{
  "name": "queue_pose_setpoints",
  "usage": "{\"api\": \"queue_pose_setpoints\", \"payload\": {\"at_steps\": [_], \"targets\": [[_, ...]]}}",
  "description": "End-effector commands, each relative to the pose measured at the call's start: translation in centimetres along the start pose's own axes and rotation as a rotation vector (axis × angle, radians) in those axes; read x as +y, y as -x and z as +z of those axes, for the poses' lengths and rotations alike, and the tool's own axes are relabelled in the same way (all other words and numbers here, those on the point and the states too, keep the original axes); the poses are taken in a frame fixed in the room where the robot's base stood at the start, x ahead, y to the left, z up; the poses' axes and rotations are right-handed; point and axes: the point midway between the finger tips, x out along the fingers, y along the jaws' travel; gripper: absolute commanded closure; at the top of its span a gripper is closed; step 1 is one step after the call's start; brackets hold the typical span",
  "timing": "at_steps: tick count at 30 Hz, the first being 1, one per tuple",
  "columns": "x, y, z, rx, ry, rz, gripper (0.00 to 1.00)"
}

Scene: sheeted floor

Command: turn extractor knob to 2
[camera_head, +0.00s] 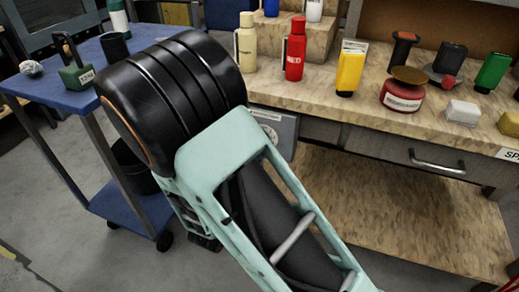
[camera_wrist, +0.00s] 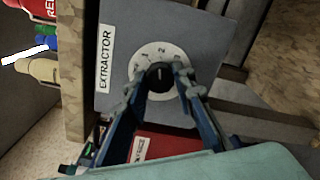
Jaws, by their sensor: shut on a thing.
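The extractor panel (camera_wrist: 208,40) is a grey plate with a white label reading EXTRACTOR. It appears turned sideways in the wrist view. A round white dial (camera_wrist: 160,52) on it has a black knob (camera_wrist: 160,78) at its centre. The numeral 2 shows at the dial's upper edge; other marks are partly hidden by the fingers. My gripper (camera_wrist: 160,72) has a blue-grey finger on each side of the knob and is shut on it. A small light mark shows on the knob, but I cannot tell which number it points to. In the head view my arm hides the knob.
The panel (camera_head: 283,133) hangs at the front of a wooden workbench (camera_head: 340,106). On the bench stand a cream bottle (camera_head: 246,45), a red bottle (camera_head: 295,50) and a yellow container (camera_head: 350,68). A blue cart (camera_head: 60,82) stands at left.

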Motion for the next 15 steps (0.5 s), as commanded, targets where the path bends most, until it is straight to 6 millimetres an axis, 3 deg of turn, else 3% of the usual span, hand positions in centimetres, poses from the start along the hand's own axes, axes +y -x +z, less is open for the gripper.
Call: {"api": "queue_pose_setpoints", "payload": {"at_steps": [15], "targets": [[-0.01, 0.04, -0.06, 0.002, -0.105, -0.001, 1.0]]}}
